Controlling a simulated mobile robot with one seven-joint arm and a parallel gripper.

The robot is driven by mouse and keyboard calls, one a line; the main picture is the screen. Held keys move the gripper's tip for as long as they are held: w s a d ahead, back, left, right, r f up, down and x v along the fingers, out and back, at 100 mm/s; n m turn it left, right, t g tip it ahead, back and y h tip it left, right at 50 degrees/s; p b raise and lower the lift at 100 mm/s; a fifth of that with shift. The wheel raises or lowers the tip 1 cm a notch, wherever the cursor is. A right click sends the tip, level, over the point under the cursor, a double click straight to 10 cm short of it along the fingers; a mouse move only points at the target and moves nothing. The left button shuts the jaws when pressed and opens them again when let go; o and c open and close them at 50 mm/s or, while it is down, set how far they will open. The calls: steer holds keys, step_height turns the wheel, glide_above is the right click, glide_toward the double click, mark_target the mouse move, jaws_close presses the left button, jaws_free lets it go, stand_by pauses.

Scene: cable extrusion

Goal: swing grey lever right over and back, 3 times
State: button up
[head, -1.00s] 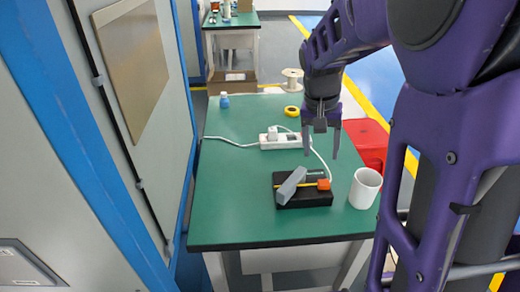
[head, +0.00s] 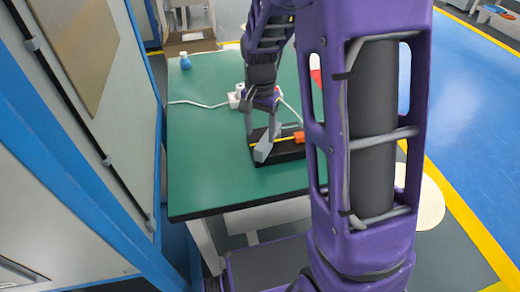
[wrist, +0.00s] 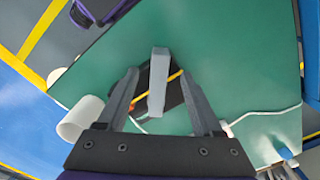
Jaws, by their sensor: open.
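The grey lever (head: 263,151) sits on a black base (head: 287,156) on the green table, leaning toward the near left. In the wrist view the lever (wrist: 158,82) stands between the two fingers of my gripper (wrist: 160,85), with gaps on both sides. My gripper (head: 260,129) is open and low over the base, its fingers around the lever's sides. A yellow cable (head: 286,140) runs across the base beside an orange block (head: 299,137). My arm hides part of the table's right side in the head view.
A white mug (wrist: 80,118) stands near the base in the wrist view. A white power strip (head: 236,98) with its cord and a small blue-capped bottle (head: 185,62) are farther back. The green table's (head: 205,160) left part is clear. A tall grey cabinet (head: 80,130) borders the left.

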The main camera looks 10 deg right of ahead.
mark_target(260, 148)
step_height(260, 148, down, 7)
steer(key=shift+f+b, duration=0.1)
steer(key=shift+b, duration=0.3)
jaws_close()
stand_by(1.3)
